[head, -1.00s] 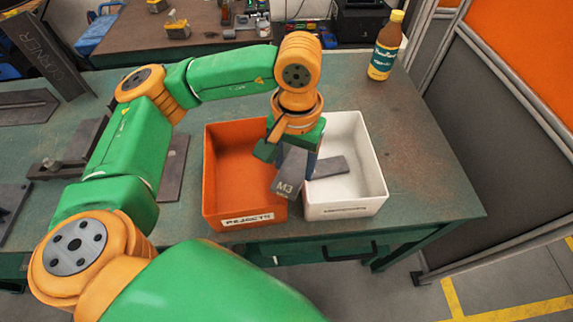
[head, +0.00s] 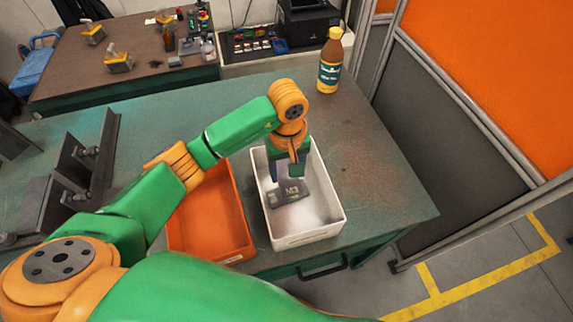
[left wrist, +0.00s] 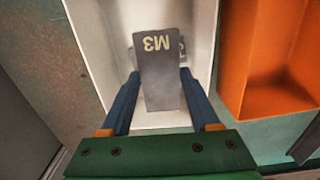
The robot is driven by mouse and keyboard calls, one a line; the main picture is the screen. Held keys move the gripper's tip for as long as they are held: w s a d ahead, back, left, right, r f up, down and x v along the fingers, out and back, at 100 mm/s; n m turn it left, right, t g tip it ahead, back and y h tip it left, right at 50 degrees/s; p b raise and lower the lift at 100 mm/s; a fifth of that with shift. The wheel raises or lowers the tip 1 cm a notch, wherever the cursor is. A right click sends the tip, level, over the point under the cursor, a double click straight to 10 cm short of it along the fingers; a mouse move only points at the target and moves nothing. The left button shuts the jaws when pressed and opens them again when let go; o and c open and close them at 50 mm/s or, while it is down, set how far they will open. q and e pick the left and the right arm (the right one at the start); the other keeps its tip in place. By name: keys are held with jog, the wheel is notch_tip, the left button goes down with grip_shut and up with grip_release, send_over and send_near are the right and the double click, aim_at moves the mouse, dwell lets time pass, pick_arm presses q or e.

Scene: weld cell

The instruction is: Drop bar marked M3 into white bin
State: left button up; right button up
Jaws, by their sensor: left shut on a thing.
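The grey bar marked M3 (head: 289,195) is held between the fingers of my left gripper (head: 286,176), inside the outline of the white bin (head: 305,240). In the left wrist view the bar (left wrist: 158,85) sits between the two blue fingers (left wrist: 158,76), its M3 end pointing away, with the white bin (left wrist: 92,45) around and below it. Another grey piece shows partly behind the bar in the bin; most of it is hidden. I cannot tell how far the bar is above the bin floor. My right gripper is out of view.
An orange bin (head: 222,225) stands directly left of the white bin, partly covered by my left arm. A brown bottle (head: 330,62) stands at the table's back edge. Grey metal parts (head: 82,165) are at the left. The table right of the white bin is clear.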

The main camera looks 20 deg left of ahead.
aim_at(287, 176)
pick_arm(q)
jog(key=shift+f, duration=0.1)
jog(key=o, duration=1.4)
jog(key=shift+s, duration=0.1)
notch_tip(287, 176, up, 7)
jog(key=shift+f+b, duration=0.15)
jog(key=shift+b, duration=0.25)
jog(key=shift+r, duration=0.25)
